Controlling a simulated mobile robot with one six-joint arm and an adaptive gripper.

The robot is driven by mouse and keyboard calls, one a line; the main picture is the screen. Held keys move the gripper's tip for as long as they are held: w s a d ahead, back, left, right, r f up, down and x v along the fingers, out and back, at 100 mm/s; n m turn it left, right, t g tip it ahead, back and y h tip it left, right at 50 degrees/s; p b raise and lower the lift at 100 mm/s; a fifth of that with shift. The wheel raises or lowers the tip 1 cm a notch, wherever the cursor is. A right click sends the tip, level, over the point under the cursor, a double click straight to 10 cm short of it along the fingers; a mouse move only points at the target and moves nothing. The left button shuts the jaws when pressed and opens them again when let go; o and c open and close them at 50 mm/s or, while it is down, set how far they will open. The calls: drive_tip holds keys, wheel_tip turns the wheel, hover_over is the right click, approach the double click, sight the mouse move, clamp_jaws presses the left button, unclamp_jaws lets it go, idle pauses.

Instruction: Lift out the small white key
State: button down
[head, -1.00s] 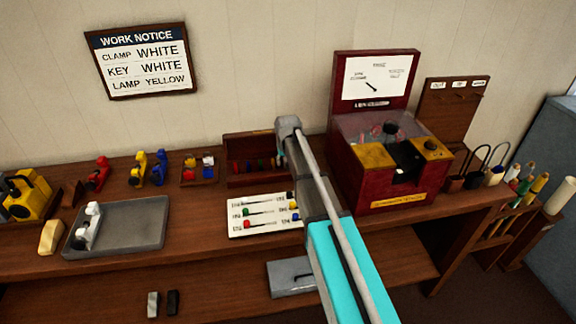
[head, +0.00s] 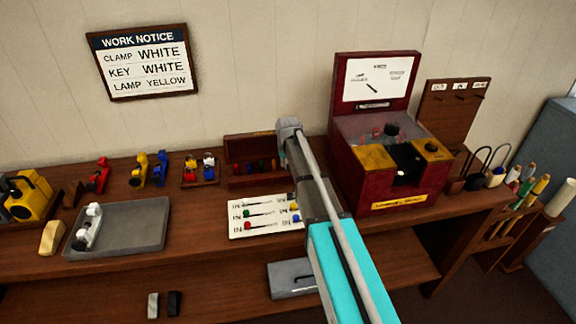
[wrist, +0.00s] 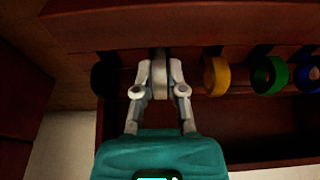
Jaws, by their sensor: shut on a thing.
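My gripper (wrist: 160,72) is shut on the small white key (wrist: 160,82) in the wrist view. Its two grey fingers press on either side of the key's white ring-shaped head. The key is in line with the other keys at the wooden key box (wrist: 200,137); its lower part is hidden. The box (head: 240,183) stands against the wall in the head view, left of my arm. My gripper and the white key are hidden there behind my arm.
A yellow key (wrist: 216,76), a green key (wrist: 269,75) and a blue key (wrist: 307,75) stand to the right; a black key (wrist: 104,75) is to the left. A white card (head: 262,201) lies before the box. A red chest (head: 395,190) stands right.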

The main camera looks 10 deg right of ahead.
drive_tip(key=shift+r, duration=0.2)
drive_tip(key=shift+w+p+v, duration=0.2)
drive_tip(key=shift+p+v, duration=0.7)
drive_tip(key=shift+p, duration=0.15)
drive_tip(key=shift+w+p+v, duration=0.25)
drive_tip(key=shift+p+v, duration=0.7)
drive_tip(key=shift+p, duration=0.05)
drive_tip(key=shift+r, duration=0.1)
drive_tip(key=s+r+p, duration=0.4)
drive_tip(key=r+p, duration=0.1)
drive_tip(key=shift+s, duration=0.3)
